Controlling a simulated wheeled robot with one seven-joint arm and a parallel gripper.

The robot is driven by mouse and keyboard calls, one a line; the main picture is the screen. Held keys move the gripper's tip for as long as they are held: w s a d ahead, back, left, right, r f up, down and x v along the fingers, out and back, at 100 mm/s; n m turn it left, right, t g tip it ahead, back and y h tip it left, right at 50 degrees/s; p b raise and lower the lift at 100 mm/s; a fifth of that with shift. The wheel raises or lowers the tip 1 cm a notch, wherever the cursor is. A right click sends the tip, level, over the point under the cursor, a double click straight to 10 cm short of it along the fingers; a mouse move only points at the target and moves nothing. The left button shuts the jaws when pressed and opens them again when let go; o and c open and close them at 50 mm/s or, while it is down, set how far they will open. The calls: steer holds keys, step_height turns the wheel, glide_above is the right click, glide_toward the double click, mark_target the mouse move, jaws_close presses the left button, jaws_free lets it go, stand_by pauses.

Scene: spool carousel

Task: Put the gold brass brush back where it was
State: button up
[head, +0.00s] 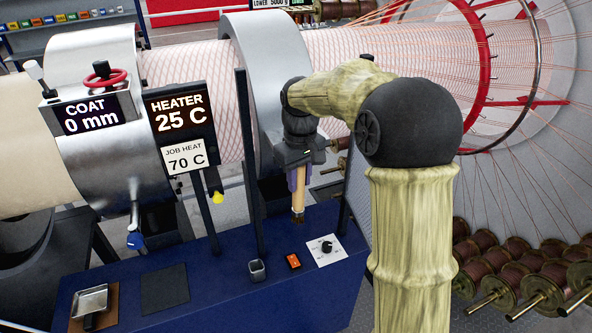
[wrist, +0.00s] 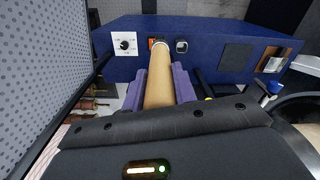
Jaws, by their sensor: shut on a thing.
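My gripper (head: 298,180) is shut on the tan handle of the brush (head: 299,196), with its purple fingers on either side. The brush hangs about upright, its dark brown bristle end down, above the back part of the blue bench top (head: 215,285). In the wrist view the handle (wrist: 160,88) runs away from between the fingers (wrist: 159,88), and the bristle end is hidden. A small square dark cup (head: 257,271) stands at the bench's front, lower and left of the brush; it also shows in the wrist view (wrist: 181,46).
An orange switch (head: 293,261) and a white dial plate (head: 326,250) lie right of the cup. A dark flat pad (head: 164,289) and a metal pan (head: 91,301) lie left. A thin dark post (head: 248,160) and the heater sign (head: 180,115) stand left of my gripper.

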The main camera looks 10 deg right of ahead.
steer(key=d+f+m+b, duration=0.2)
steer(key=f+b, duration=0.2)
steer(key=f, duration=1)
steer(key=s+d+f+m+b, duration=0.1)
steer(key=d+f+m+b, duration=0.1)
steer(key=f, duration=1.2)
steer(key=d+f+m+b, duration=0.2)
steer(key=f+b, duration=0.3)
steer(key=f, duration=0.9)
steer(key=shift+s+d+b, duration=0.15)
steer(key=shift+d+b, duration=0.2)
